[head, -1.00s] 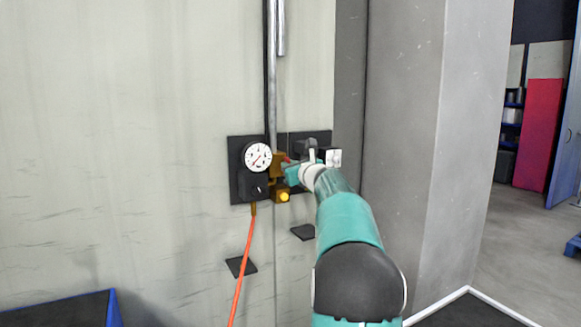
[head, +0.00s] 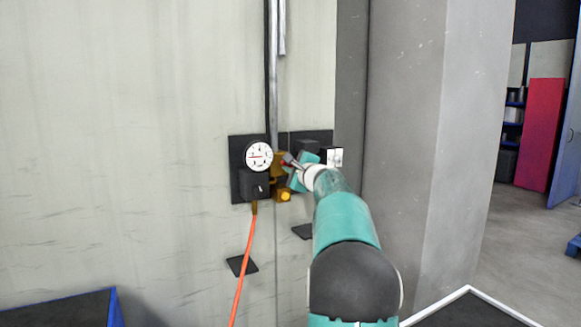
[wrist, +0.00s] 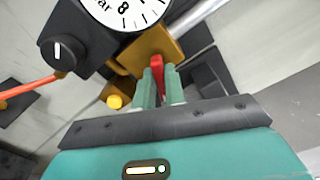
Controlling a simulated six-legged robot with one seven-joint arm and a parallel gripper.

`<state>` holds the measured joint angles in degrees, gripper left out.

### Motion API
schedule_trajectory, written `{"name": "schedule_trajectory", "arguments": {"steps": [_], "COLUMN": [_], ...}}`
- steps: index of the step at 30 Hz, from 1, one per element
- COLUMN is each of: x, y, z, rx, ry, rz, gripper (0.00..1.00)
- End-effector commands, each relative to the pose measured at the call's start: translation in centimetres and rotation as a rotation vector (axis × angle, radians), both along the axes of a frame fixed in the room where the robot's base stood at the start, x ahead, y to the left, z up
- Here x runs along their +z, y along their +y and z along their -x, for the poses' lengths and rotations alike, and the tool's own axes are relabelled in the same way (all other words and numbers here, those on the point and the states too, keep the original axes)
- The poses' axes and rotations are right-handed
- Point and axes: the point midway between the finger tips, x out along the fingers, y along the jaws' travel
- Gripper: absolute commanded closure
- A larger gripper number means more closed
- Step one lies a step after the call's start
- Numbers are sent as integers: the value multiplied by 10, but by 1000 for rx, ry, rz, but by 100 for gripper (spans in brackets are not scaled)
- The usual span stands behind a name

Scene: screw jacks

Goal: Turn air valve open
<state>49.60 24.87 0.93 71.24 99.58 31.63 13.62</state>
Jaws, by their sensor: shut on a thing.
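The air valve is a brass body (wrist: 150,48) with a red handle (wrist: 157,65), mounted on a dark plate on the wall. In the wrist view my gripper (wrist: 158,78) is shut on the red handle, with a green finger on each side of it. In the head view the brass valve (head: 279,160) is partly hidden by my gripper (head: 291,163). A white-faced pressure gauge (head: 258,156) sits just left of the valve; its lower part also shows in the wrist view (wrist: 125,8).
A black regulator with a knob (wrist: 65,50) sits below the gauge, and an orange hose (head: 242,265) hangs from it. A yellow button (wrist: 114,101) is low on the brass body. A grey pillar (head: 410,130) stands to the right.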

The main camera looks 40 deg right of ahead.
Motion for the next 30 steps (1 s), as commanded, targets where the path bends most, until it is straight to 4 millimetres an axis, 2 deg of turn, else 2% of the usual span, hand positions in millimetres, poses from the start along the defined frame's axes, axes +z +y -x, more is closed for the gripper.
{"name": "schedule_trajectory", "arguments": {"steps": [6, 15, 30], "x": [0, -1, -1], "y": [1, 1, 1], "z": [0, -1, -1], "rx": [0, 0, 0], "ry": [57, 113, 138], "rz": [181, 362, 439], "gripper": [100, 100, 100]}}
